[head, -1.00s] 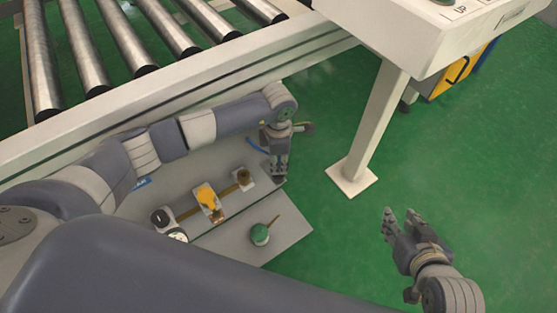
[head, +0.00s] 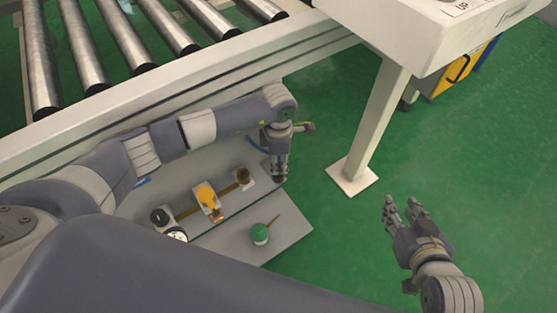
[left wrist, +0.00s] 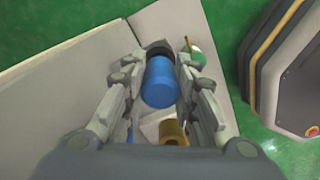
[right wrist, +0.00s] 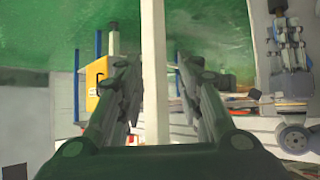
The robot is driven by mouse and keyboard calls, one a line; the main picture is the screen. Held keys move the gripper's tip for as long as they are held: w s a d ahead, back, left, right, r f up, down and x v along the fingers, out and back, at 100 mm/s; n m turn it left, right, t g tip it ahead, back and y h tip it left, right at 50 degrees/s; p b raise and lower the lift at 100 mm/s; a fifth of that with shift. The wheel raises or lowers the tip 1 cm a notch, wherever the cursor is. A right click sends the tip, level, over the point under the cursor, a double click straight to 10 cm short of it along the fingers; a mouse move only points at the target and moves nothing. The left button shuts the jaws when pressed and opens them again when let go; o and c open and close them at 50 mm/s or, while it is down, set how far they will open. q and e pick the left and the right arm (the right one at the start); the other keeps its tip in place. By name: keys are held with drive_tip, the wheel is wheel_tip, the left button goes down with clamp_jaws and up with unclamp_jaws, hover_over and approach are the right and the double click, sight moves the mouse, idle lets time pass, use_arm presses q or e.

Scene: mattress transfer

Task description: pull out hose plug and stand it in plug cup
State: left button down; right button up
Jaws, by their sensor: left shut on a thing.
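My left gripper (head: 279,175) points down over the pale bench plate, beside the pipe's open end fitting (head: 243,177). In the left wrist view it is shut on the blue hose plug (left wrist: 160,83), which sits between its fingers. A dark round thing (left wrist: 157,48) lies at the plug's far end; I cannot tell whether it is the plug cup or part of the plug. In the head view the gripper hides the plug. My right gripper (head: 405,207) is open and empty over the green floor, away from the bench.
A green pot (head: 260,235) with a stick stands in front. A white post (head: 368,140) and roller conveyor (head: 130,48) stand behind.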

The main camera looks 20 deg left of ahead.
use_arm(q)
drive_tip(key=shift+f, duration=0.1)
use_arm(e)
drive_tip(key=shift+w+a+r, duration=0.1)
drive_tip(key=shift+w+r, duration=0.1)
drive_tip(key=shift+r+t, duration=0.1)
drive_tip(key=shift+t, duration=0.2)
use_arm(q)
drive_tip(key=shift+f+b, duration=0.45)
use_arm(e)
drive_tip(key=shift+w+a+r+t+y, duration=0.25)
drive_tip(key=shift+w+r+t, duration=0.2)
drive_tip(key=shift+w+r, duration=0.2)
drive_tip(key=shift+w+a+r+t+y, duration=0.15)
drive_tip(key=shift+w+a+r+t, duration=0.1)
drive_tip(key=shift+w+r+t, duration=0.4)
drive_tip(key=shift+r, duration=0.35)
use_arm(q)
drive_tip(key=shift+f, duration=0.15)
use_arm(e)
drive_tip(key=shift+w+a+r, duration=0.1)
drive_tip(key=shift+a+r, duration=0.05)
drive_tip(key=shift+r, duration=0.15)
use_arm(q)
drive_tip(key=shift+f, duration=0.1)
use_arm(e)
drive_tip(key=shift+w+r+t, duration=0.15)
drive_tip(key=shift+r+t, duration=0.1)
drive_tip(key=shift+t, duration=0.05)
drive_tip(key=shift+a+r, duration=0.1)
